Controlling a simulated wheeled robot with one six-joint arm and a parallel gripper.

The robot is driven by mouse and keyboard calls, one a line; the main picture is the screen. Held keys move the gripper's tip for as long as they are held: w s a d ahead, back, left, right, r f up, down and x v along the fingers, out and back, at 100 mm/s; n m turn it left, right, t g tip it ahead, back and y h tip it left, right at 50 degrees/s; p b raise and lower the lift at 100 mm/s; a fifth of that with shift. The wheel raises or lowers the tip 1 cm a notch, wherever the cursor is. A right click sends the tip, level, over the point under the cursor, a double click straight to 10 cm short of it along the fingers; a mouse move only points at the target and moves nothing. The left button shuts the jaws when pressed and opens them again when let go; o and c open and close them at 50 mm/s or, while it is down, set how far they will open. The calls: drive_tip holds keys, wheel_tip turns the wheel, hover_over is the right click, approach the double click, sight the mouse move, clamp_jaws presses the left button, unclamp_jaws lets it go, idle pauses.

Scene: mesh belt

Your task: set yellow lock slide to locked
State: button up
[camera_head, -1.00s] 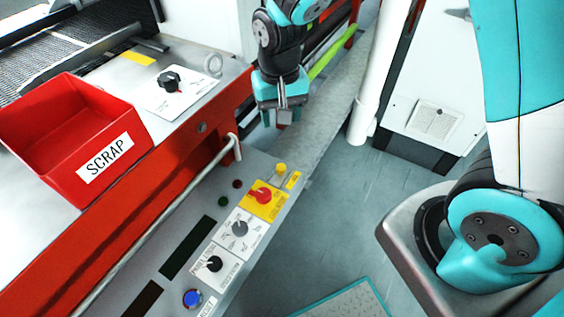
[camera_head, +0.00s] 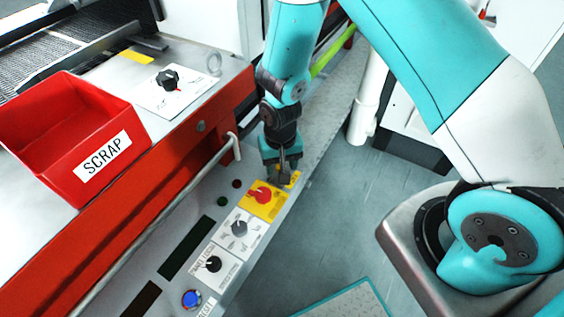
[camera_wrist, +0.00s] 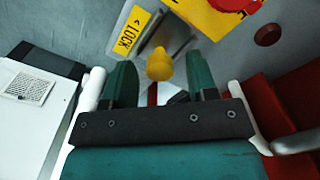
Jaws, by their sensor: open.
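The yellow lock slide shows in the wrist view as a small yellow knob (camera_wrist: 160,66) beside a slot in the grey panel. A yellow label reading LOCK with an arrow (camera_wrist: 133,30) is next to it. My gripper (camera_wrist: 157,80) is open, with one green finger on each side of the knob; I cannot tell whether either finger touches it.
A red rotary switch on a yellow plate (camera_head: 263,196) is close to my gripper. Two dark knobs and a blue button (camera_head: 192,299) follow along the panel. A red SCRAP bin (camera_head: 75,137) stands on the machine top at left. A handrail (camera_head: 160,220) runs alongside the panel.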

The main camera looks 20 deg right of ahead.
sight(275, 182)
drive_tip(key=shift+c, duration=0.3)
clamp_jaws()
drive_tip(key=shift+s+a, duration=0.45)
drive_tip(key=shift+a, duration=0.2)
drive_tip(key=shift+s+a, duration=0.45)
drive_tip(key=shift+a, duration=0.15)
drive_tip(key=shift+o, duration=0.3)
unclamp_jaws()
drive_tip(key=shift+a, duration=0.15)
drive_tip(key=shift+r, duration=0.2)
wheel_tip(275, 182, up, 17)
drive_tip(key=shift+p, duration=0.45)
